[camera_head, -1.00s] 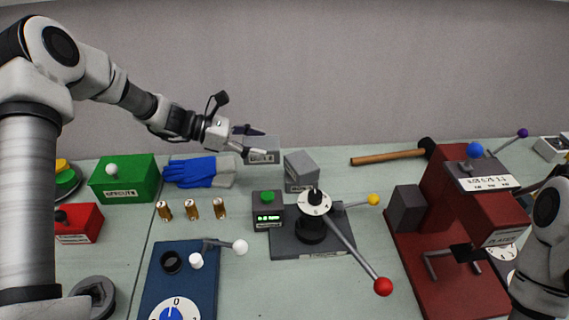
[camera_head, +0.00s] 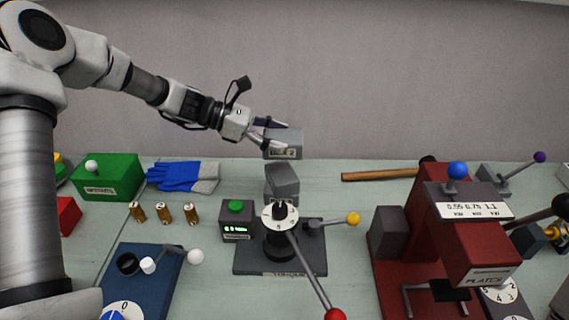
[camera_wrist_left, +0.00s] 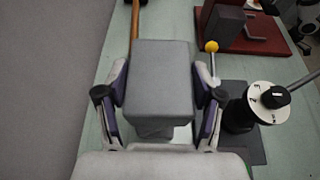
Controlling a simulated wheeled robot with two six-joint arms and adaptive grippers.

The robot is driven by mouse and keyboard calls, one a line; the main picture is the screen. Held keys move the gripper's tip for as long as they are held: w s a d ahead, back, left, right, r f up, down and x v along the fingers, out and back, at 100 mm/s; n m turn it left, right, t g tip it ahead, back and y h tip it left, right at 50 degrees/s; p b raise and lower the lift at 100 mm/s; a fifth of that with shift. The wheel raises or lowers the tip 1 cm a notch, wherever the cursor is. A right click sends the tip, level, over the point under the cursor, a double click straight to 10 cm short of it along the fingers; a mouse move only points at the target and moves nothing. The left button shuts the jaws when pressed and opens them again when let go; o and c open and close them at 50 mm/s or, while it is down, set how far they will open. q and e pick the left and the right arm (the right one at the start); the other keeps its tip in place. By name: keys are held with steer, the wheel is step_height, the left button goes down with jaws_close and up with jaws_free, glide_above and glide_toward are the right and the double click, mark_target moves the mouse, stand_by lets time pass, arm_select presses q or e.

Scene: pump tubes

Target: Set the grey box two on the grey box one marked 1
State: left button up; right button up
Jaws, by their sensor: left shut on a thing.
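My left gripper (camera_head: 270,134) is shut on the grey box two (camera_head: 285,146), a small grey block with a white label on its front. It holds the box in the air, above and slightly behind the grey box one (camera_head: 283,184) in the head view. In the left wrist view the held grey box two (camera_wrist_left: 160,82) sits between both fingers of the gripper (camera_wrist_left: 160,98). It covers most of what lies under it; a bit of grey shows below. The grey box one stands on the bench behind the black lever hub, which partly hides it, and I cannot read its label.
The lever stand (camera_head: 281,235) with a red-knobbed arm is right in front of the grey box one. A green-button meter (camera_head: 236,221) stands at its left, blue gloves (camera_head: 183,177) further left. A hammer (camera_head: 380,175) and red press (camera_head: 430,235) are at right.

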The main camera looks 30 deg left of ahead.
arm_select(q)
steer(key=f, duration=0.6)
steer(key=shift+w+a+f, duration=0.1)
steer(key=shift+w+f, duration=0.05)
steer(key=shift+w, duration=0.05)
steer(key=shift+s, duration=0.2)
steer(key=shift+a, duration=0.1)
steer(key=o, duration=1.2)
steer(key=shift+w+f, duration=0.1)
steer(key=shift+o, duration=0.2)
